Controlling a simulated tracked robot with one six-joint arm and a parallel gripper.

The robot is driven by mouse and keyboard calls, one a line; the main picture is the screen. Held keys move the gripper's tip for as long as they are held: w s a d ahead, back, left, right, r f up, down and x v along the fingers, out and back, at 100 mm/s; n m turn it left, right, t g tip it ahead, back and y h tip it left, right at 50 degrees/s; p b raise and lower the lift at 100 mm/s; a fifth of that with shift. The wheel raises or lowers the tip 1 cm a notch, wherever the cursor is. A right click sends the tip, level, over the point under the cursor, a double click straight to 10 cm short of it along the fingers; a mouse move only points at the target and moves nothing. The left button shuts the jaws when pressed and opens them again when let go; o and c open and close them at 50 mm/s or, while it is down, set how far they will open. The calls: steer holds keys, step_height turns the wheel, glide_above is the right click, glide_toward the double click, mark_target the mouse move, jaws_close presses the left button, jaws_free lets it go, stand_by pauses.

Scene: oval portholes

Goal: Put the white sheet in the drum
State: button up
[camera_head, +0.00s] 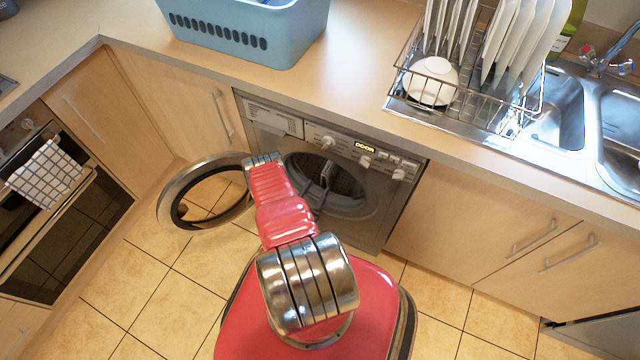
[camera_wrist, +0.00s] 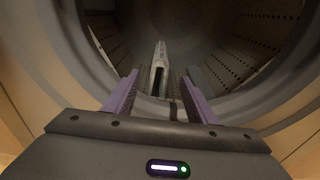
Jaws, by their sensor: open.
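The drum (camera_head: 335,188) shows in the head view through the round opening of a grey washing machine, whose door (camera_head: 172,200) stands open to the left. In the wrist view my gripper (camera_wrist: 160,78) is open, its two purple fingers apart and pointing into the perforated drum (camera_wrist: 262,50). A pale grey upright piece shows beyond and between the fingers; it looks like part of the drum. No cloth shows between the fingers. I cannot make out a white sheet in either view. In the head view my arm partly covers the machine's front.
A blue laundry basket (camera_head: 245,38) stands on the counter above the machine; its inside is mostly cut off. A dish rack (camera_head: 470,105) with plates and a bowl stands beside the sink (camera_head: 560,110). A checked towel (camera_head: 45,172) hangs at the oven. Tiled floor is clear at left.

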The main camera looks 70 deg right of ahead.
steer(key=a, duration=0.7)
steer(key=shift+w+r, duration=0.3)
steer(key=shift+f, duration=0.1)
stand_by(0.4)
